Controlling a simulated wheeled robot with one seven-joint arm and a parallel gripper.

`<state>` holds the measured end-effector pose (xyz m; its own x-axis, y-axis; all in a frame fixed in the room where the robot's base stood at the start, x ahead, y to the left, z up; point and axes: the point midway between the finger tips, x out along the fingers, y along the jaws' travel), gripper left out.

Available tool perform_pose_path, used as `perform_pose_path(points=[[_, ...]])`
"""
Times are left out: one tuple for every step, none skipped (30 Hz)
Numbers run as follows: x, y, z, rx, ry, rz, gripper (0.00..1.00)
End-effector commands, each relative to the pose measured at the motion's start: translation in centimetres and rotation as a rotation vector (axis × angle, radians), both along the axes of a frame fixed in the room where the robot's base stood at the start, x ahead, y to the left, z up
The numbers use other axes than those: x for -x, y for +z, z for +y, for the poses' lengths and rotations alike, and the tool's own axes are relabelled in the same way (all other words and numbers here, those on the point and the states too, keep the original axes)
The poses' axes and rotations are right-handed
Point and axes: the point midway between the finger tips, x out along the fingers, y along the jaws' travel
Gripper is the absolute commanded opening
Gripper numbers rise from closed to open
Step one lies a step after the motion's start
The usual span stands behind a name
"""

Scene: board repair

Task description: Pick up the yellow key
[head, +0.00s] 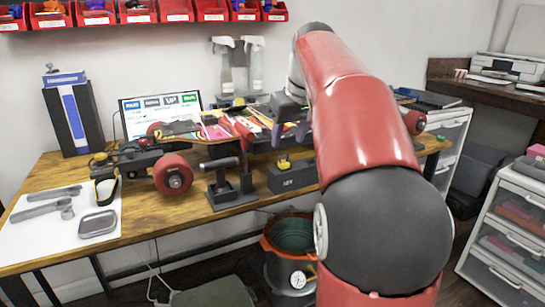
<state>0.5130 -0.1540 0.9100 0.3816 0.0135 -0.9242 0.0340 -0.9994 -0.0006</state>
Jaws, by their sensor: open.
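A small yellow piece (284,161), which looks like the yellow key, sits on top of a dark grey block (291,178) with a pale label at the front of the wooden workbench (140,214). Its exact shape is too small to tell. My gripper (290,134) points down above and behind the yellow piece in the picture, over the skateboard. Its two fingers are apart, with nothing seen between them. My red arm hides part of the bench to the right.
A skateboard with red wheels (172,175) lies across the bench. A dark clamp stand (228,185) stands left of the block. Tools lie on a white mat (60,232). A pot (289,262) stands below the bench edge. Drawer units (505,235) stand at right.

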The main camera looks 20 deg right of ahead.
Motion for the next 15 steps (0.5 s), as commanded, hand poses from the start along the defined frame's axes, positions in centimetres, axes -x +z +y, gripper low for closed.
perform_pose_path(points=[[-0.2,-0.7,0.0,-0.001,0.000,0.002,0.47],[-0.3,-1.0,0.1,-0.001,0.000,0.002,0.47],[-0.5,-1.5,0.0,0.000,0.001,0.002,0.47],[-0.6,-1.8,0.0,-0.001,0.000,0.002,0.47],[-0.7,-2.1,0.0,-0.001,0.000,0.002,0.47],[-0.9,-2.5,0.0,-0.001,0.000,0.002,0.47],[-1.1,-2.8,-0.1,-0.001,0.000,0.002,0.47],[-1.2,-3.3,-0.1,-0.001,0.000,0.003,0.47],[-1.5,-3.9,-0.2,-0.002,0.001,0.004,0.47],[-1.7,-4.3,-0.3,-0.001,0.000,0.003,0.47],[-1.9,-4.8,-0.3,-0.002,0.001,0.004,0.47],[-2.1,-5.3,-0.3,0.000,0.001,0.003,0.47],[-2.3,-5.7,-0.3,0.000,0.001,0.002,0.47],[-2.4,-5.9,-0.3,0.000,0.001,0.002,0.47],[-2.5,-6.2,-0.3,-0.001,0.001,0.001,0.47]])
